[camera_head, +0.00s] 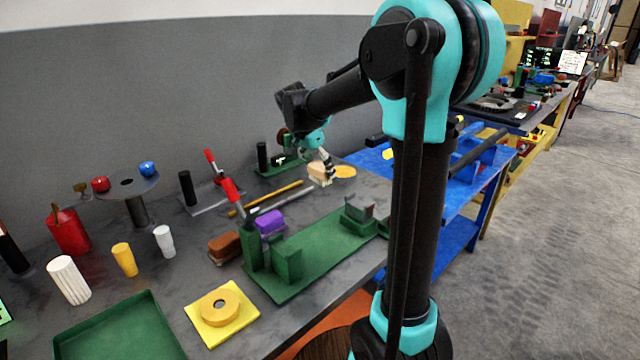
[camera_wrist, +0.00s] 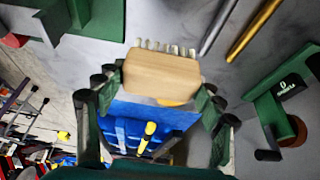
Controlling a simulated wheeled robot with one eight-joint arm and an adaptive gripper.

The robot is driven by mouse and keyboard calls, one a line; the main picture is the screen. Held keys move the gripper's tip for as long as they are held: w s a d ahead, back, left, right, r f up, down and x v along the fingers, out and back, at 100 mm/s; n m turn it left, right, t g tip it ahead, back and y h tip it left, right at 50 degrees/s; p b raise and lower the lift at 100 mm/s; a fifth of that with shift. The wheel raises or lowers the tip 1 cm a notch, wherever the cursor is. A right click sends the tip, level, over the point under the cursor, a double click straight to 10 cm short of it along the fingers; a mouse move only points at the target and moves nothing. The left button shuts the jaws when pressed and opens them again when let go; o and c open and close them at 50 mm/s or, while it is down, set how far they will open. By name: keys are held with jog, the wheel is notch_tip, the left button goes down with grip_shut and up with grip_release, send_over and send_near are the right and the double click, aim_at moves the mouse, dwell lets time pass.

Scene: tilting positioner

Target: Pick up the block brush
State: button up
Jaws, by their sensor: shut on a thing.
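The block brush (camera_wrist: 160,73) is a pale wooden block with a row of light bristles along one side. In the wrist view it sits between the two fingers of my gripper (camera_wrist: 160,85), which is shut on it. In the head view the brush (camera_head: 317,171) shows as a small tan block at my gripper (camera_head: 325,168), near the far right end of the grey table. It appears to be held above the table, with a flat yellow-orange round thing just beyond it. My arm partly hides the area to the right.
A green fixture (camera_head: 325,252) stands on the grey table nearer the front. A purple block (camera_head: 269,222) and a brown block (camera_head: 223,246) lie beside it. A yellow rod (camera_head: 268,197) and a grey rod lie left of the gripper. A blue table (camera_head: 440,205) is to the right.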

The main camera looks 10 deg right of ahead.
aim_at(320, 165)
notch_tip(320, 165, up, 11)
jog(key=shift+r, duration=0.15)
dwell(0.4)
jog(key=o, duration=0.7)
jog(key=c, duration=0.4)
jog(key=shift+c, duration=0.2)
